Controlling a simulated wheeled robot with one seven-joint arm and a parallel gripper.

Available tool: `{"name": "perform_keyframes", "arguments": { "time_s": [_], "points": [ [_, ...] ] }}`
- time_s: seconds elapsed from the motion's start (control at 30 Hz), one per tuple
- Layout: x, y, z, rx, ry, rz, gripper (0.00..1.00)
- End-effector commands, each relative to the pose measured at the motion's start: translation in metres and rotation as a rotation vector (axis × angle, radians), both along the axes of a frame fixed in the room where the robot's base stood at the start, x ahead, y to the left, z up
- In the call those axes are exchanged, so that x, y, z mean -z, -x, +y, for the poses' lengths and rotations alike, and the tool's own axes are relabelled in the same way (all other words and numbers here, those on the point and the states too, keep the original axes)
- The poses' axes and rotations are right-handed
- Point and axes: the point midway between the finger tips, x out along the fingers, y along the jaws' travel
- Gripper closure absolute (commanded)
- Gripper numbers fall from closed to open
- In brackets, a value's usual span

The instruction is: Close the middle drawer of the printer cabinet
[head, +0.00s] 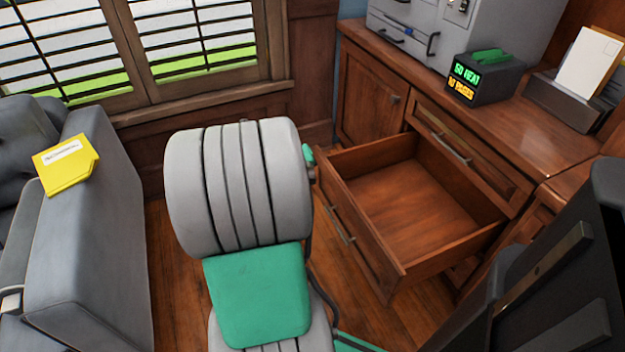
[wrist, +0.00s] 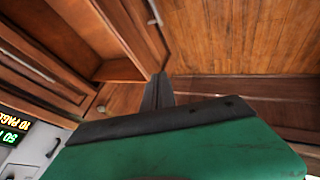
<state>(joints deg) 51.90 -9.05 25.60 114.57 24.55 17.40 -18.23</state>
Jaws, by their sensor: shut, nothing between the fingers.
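The printer cabinet (head: 372,92) is brown wood and stands at the right in the head view. Its middle drawer (head: 360,240) is pulled far out, and its inside looks empty. A metal handle is on its front. The drawer also shows at the upper left of the wrist view (wrist: 135,28). My gripper (wrist: 157,92) is shut and empty, its dark fingers close to the drawer's near front corner in the wrist view. I cannot tell whether they touch it. In the head view my grey and green arm hides the fingers, beside the drawer's left front corner.
The drawer above (head: 465,150) is shut. A grey printer (head: 455,35), a black display box (head: 485,80) and a paper tray (head: 570,105) stand on top. A grey seat (head: 95,235) with a yellow folder (head: 66,165) is at the left. Wood floor (head: 180,270) lies between.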

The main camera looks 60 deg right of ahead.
Motion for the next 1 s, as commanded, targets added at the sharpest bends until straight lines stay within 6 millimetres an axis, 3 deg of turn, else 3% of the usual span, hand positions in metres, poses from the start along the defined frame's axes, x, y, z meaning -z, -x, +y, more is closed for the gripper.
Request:
{"name": "perform_keyframes", "arguments": {
  "time_s": [0.4, 0.7, 1.0],
  "points": [
    [0.077, 0.003, -0.052, 0.001, -0.006, 0.001, 1.00],
    [0.071, 0.028, -0.080, 0.001, -0.005, -0.002, 1.00],
    [0.069, 0.028, -0.077, -0.001, -0.005, -0.002, 1.00]
  ]
}}
